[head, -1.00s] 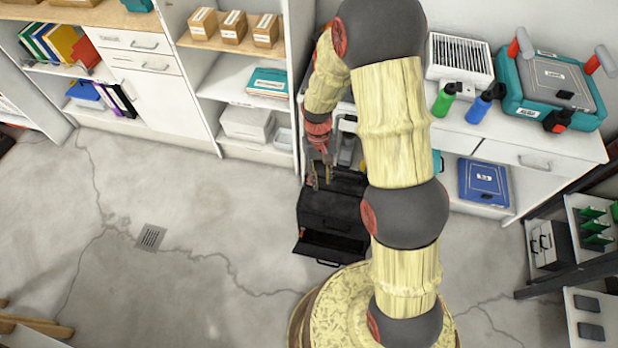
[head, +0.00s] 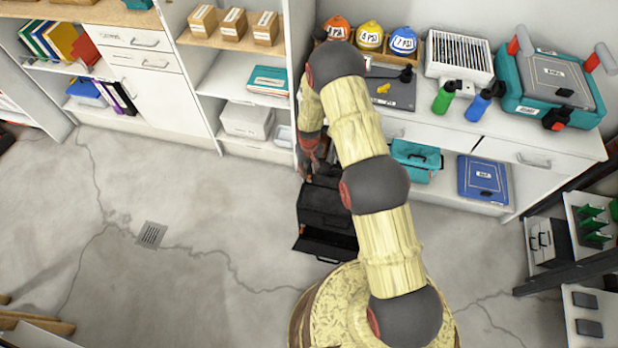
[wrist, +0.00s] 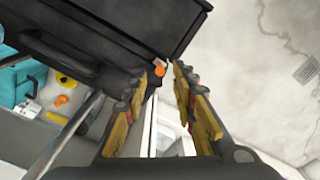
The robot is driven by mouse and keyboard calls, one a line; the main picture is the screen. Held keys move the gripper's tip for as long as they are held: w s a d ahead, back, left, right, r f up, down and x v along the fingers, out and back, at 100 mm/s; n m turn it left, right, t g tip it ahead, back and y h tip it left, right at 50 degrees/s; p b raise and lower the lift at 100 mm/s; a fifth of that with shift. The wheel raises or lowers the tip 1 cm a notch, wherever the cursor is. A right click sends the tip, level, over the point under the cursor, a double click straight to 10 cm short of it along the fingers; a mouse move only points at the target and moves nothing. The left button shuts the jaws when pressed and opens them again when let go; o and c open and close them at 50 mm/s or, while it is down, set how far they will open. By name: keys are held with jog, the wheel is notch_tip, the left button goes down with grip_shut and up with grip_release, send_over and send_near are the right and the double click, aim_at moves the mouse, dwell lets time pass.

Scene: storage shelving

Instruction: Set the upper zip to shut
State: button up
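A black case (head: 328,205) stands on the floor in front of the cabinets in the head view, with a black panel or drawer (head: 325,243) sticking out low on its near side. In the wrist view the case (wrist: 120,25) fills the upper left, and a small orange piece (wrist: 159,70), perhaps a zip pull, shows at its edge. My gripper (wrist: 168,76) is open, its fingertips close to that orange piece; I cannot tell whether they touch it. In the head view my gripper (head: 308,172) is at the case's back left, partly hidden. The upper zip's line cannot be made out.
A white counter (head: 470,125) with hard hats (head: 370,36) and bottles stands behind the case. A teal bag (head: 416,158) and a blue case (head: 483,182) sit on its lower shelf. Open concrete floor (head: 190,270) lies to the left.

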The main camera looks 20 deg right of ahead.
aim_at(309, 180)
notch_tip(309, 180, down, 5)
jog(key=shift+f+b, duration=0.1)
jog(key=shift+b, duration=0.6)
jog(key=c, duration=0.3)
grip_shut()
